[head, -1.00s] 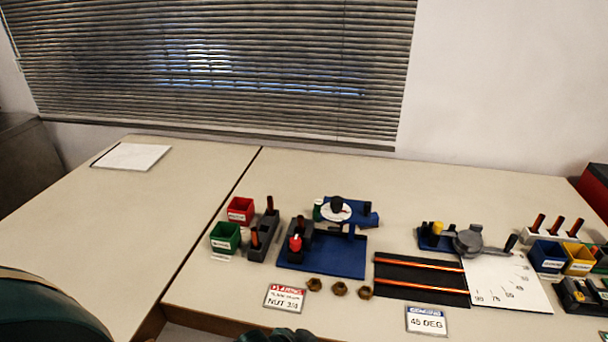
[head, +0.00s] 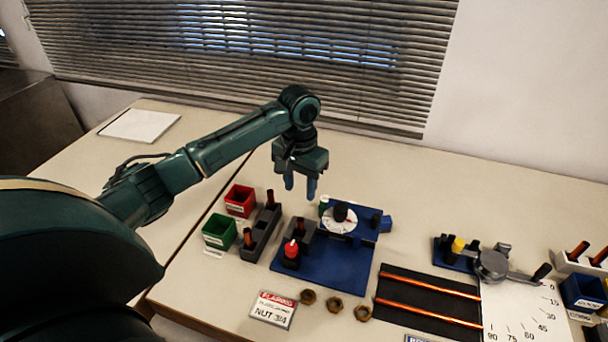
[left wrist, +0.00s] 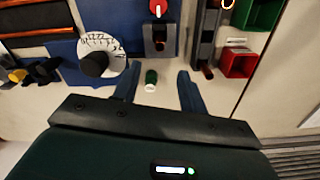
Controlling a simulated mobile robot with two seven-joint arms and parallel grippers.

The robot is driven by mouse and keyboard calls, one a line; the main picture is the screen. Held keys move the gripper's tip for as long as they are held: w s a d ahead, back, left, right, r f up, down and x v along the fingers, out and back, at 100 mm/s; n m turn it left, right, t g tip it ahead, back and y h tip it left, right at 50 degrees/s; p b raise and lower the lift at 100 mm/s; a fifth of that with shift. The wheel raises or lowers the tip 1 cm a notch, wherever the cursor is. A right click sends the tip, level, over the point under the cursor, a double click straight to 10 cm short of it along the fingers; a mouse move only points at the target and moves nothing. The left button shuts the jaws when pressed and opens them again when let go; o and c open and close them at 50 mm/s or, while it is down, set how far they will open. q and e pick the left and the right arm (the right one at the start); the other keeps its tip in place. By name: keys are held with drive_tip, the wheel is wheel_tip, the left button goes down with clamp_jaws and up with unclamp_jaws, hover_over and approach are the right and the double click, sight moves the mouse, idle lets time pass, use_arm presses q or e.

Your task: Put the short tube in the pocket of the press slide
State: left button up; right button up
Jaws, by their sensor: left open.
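A dark grey rack (head: 262,234) holds upright copper-brown tubes, one at its far end (head: 270,197) and one at its near end (head: 248,238). I cannot tell which is the short tube. My left gripper (head: 300,190) is open and empty, pointing down above the table behind the press. My right gripper is out of view.
A small green-and-white cylinder (left wrist: 151,80) stands below my left fingers, beside the dial. Red (head: 240,201) and green (head: 219,231) bins stand left of the rack.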

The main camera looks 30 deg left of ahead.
sight(300, 220)
use_arm(q)
wheel_tip(300, 220, down, 12)
drive_tip(key=shift+r+p, duration=0.1)
drive_tip(key=shift+p, duration=0.2)
drive_tip(key=shift+c, duration=0.2)
clamp_jaws()
idle(0.3)
drive_tip(key=shift+s, duration=0.15)
idle(0.4)
drive_tip(key=shift+o, duration=0.2)
unclamp_jaws()
